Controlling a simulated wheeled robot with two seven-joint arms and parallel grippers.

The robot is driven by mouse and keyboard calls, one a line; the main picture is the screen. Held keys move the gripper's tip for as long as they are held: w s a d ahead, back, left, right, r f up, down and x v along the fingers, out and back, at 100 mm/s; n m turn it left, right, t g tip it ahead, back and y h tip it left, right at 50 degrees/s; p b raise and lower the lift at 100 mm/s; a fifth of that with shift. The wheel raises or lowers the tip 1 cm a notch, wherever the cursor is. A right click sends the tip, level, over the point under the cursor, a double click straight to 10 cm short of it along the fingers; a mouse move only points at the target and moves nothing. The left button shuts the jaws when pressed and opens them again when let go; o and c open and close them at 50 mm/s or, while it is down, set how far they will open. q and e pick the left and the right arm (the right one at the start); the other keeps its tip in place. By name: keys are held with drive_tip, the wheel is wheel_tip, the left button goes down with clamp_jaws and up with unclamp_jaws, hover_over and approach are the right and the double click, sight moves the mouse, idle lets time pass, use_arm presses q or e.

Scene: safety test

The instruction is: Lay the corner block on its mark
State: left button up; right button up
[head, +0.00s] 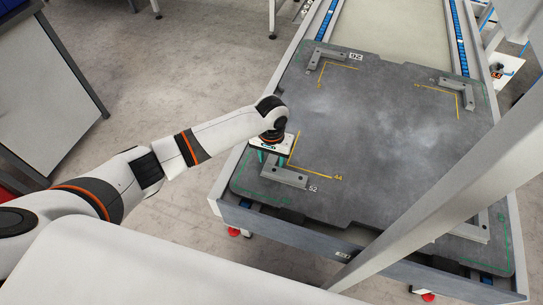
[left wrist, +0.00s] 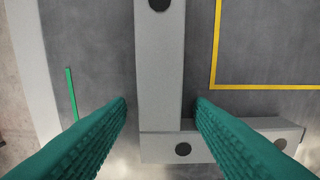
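A grey L-shaped corner block (head: 290,178) lies on the dark plate (head: 385,150) at its front left, near the label 52. A yellow L-shaped mark (head: 312,171) labelled 44 lies just beyond it, and the block is off this mark. My left gripper (head: 268,162) is low over the block. In the left wrist view, its green fingers (left wrist: 161,102) stand on either side of one leg of the block (left wrist: 160,75), with a gap on both sides. The yellow mark (left wrist: 217,50) shows to the right there. My right gripper is not in view.
Similar corner blocks sit at the back left (head: 325,57), back right (head: 458,92) and front right (head: 468,230) of the plate. A pale diagonal bar (head: 440,205) crosses the view at the right. The plate's middle is clear.

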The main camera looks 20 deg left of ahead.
use_arm(q)
wheel_tip(320, 180, up, 12)
drive_tip(key=p, duration=0.1)
drive_tip(key=shift+r, duration=0.15)
idle(0.5)
idle(0.4)
